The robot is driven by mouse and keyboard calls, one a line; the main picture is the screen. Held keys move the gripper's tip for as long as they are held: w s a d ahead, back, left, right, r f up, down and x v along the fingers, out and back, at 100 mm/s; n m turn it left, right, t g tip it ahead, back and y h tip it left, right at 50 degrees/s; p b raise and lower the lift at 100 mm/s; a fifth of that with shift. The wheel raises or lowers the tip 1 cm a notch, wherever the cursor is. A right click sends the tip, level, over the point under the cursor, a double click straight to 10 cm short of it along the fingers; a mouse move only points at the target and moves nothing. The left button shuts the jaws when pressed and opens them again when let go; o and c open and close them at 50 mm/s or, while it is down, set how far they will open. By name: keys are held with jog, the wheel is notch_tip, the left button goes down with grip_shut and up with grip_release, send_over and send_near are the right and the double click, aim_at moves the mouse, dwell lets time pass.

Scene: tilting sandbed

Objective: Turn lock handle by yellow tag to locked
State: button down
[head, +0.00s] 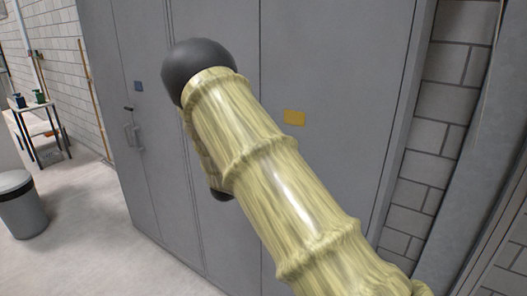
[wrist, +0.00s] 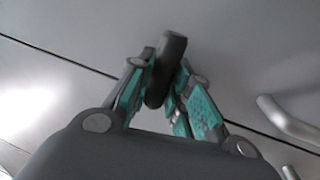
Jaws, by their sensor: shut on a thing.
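The yellow tag (head: 294,117) is on the grey cabinet door to the right of my raised arm in the head view. The lock handle (wrist: 172,48), a dark rounded bar, stands between my fingers in the wrist view, its long side roughly upright in that picture. My gripper (wrist: 161,78), with teal finger pads, is shut on this handle. In the head view my arm covers the gripper and the handle. The tag does not show in the wrist view.
The grey cabinet (head: 330,60) has several tall doors, with a blue tag (head: 138,86) further left. A metal pull handle (wrist: 288,118) is right of my gripper in the wrist view. A grey bin (head: 22,205) stands at left; the floor between is clear.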

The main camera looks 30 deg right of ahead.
jog(key=c, duration=1.3)
grip_release()
jog(key=shift+a, duration=0.1)
jog(key=v, duration=1.1)
jog(key=shift+s+a+f, duration=0.1)
jog(key=shift+a, duration=0.25)
